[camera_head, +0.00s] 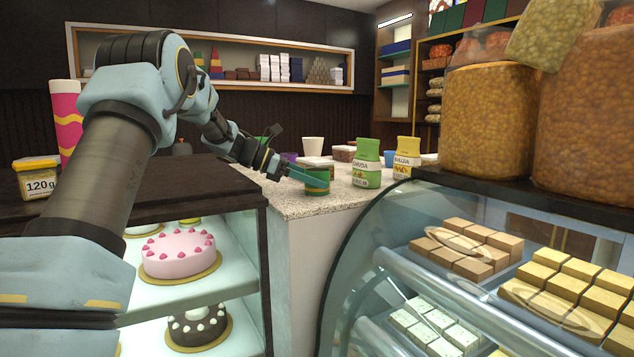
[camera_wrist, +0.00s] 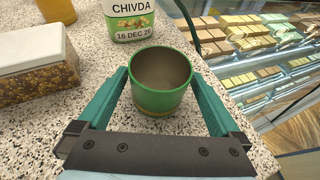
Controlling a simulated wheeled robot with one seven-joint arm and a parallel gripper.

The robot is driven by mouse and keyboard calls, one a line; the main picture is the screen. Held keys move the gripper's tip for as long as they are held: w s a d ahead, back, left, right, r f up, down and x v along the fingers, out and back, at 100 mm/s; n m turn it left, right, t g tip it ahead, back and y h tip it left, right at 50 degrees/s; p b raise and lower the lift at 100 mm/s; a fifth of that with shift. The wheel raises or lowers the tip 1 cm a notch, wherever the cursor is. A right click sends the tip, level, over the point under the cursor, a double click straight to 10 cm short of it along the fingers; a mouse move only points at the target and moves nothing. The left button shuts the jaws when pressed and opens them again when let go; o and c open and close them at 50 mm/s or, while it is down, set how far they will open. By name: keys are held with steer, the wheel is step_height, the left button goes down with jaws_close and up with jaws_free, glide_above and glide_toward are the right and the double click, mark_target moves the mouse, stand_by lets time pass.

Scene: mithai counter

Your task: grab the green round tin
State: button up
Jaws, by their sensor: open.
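The green round tin (camera_wrist: 160,92) stands upright and open-topped on the speckled counter in the wrist view, with a hollow inside and a yellowish band at its base. In the head view the tin (camera_head: 316,182) is near the counter's front edge, partly covered by a finger. My gripper (camera_wrist: 160,84) is open, with one teal finger on each side of the tin. The fingers reach around it. I cannot tell whether either finger touches it. My gripper also shows in the head view (camera_head: 303,176).
A green-labelled CHIVDA jar (camera_head: 366,164) stands right of the tin, with a yellow jar (camera_head: 405,158) beyond. A lidded snack box (camera_wrist: 30,68) is to the left in the wrist view. The glass sweets case (camera_head: 400,230) borders the counter (camera_head: 295,205) on the right.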

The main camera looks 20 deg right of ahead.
mark_target(328, 181)
steer(key=p+x, duration=0.1)
steer(key=x, duration=0.3)
steer(key=shift+r, duration=0.2)
steer(key=shift+w, duration=0.1)
steer(key=shift+c, duration=0.2)
steer(key=c, duration=1.3)
